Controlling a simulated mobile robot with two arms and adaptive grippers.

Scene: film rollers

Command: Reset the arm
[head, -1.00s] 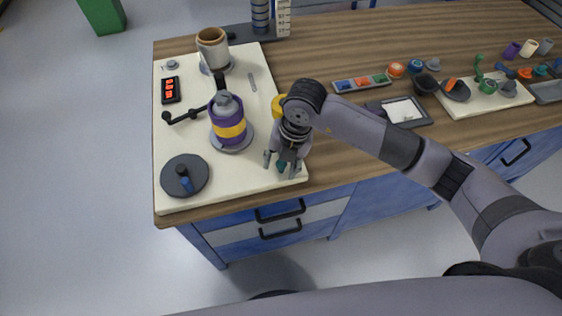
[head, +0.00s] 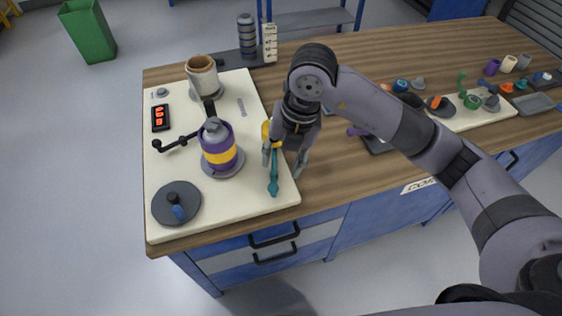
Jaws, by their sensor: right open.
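My right gripper (head: 284,166) is open above the right edge of the cream mat (head: 225,215), its fingers pointing down and apart. A teal stick-like tool (head: 273,178) is on the mat just left of the fingers, partly behind the left finger in this view. I cannot tell whether they touch. A yellow object (head: 266,131) shows partly behind the gripper. My right arm reaches in from the lower right. My left gripper is not in view.
On the mat are a purple canister with a yellow band (head: 219,147), a dark round disc (head: 177,203), a timer (head: 160,117) and a beige cup (head: 202,76). Small coloured parts (head: 472,101) fill the table's right side. The wood behind the gripper is mostly clear.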

